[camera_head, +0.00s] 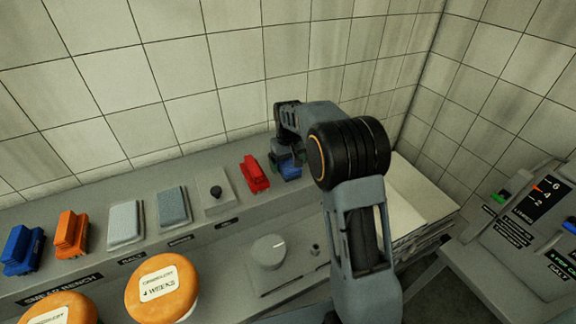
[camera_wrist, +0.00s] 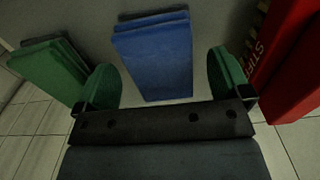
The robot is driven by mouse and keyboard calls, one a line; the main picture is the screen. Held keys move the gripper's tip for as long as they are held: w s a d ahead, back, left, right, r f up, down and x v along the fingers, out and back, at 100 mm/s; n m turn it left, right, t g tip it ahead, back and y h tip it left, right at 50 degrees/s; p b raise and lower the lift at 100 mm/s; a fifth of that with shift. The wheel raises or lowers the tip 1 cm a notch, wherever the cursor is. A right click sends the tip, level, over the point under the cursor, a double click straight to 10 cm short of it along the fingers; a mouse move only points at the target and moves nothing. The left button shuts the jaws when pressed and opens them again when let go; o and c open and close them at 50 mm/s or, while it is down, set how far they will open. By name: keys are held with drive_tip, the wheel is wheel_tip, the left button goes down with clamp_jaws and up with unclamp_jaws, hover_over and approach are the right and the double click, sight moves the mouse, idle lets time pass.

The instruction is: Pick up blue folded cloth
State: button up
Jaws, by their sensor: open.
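The blue folded cloth (camera_wrist: 152,60) stands in the middle of the wrist view, between and just beyond the two green fingertips of my gripper (camera_wrist: 164,84). The gripper is open, with a gap on each side of the cloth and nothing held. In the head view, the cloth (camera_head: 291,172) shows at the right end of the bench's back shelf, partly hidden under my gripper (camera_head: 287,156). I cannot tell how far the fingertips reach down beside it.
A red folded item (camera_head: 254,173) stands close to the left of the blue cloth; it fills the right of the wrist view (camera_wrist: 295,65). A green folded item (camera_wrist: 48,72) is near the left fingertip. Another blue item (camera_head: 22,250) and an orange one (camera_head: 70,234) stand far left.

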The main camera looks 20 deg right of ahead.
drive_tip(key=shift+f, duration=0.7)
drive_tip(key=c, duration=1)
drive_tip(key=shift+r, duration=0.1)
drive_tip(key=shift+r, duration=0.5)
wheel_tip(320, 180, up, 2)
drive_tip(key=shift+s+a+r, duration=0.1)
drive_tip(key=shift+r, duration=0.05)
drive_tip(key=s+a+r+b, duration=0.1)
drive_tip(key=s+a+r, duration=0.1)
drive_tip(key=s+r, duration=0.1)
drive_tip(key=s+a+r+b, duration=0.1)
drive_tip(key=s+a+r, duration=0.2)
drive_tip(key=s, duration=0.1)
drive_tip(key=s+a+r+b, duration=0.1)
drive_tip(key=s+a+r, duration=0.1)
drive_tip(key=s+r, duration=0.1)
drive_tip(key=shift+s+a+r+b, duration=0.15)
drive_tip(key=shift+s+a+b, duration=0.05)
drive_tip(key=shift+s, duration=0.2)
drive_tip(key=shift+s+a+r+b, duration=0.1)
drive_tip(key=shift+s+a+b, duration=0.1)
drive_tip(key=shift+s, duration=0.15)
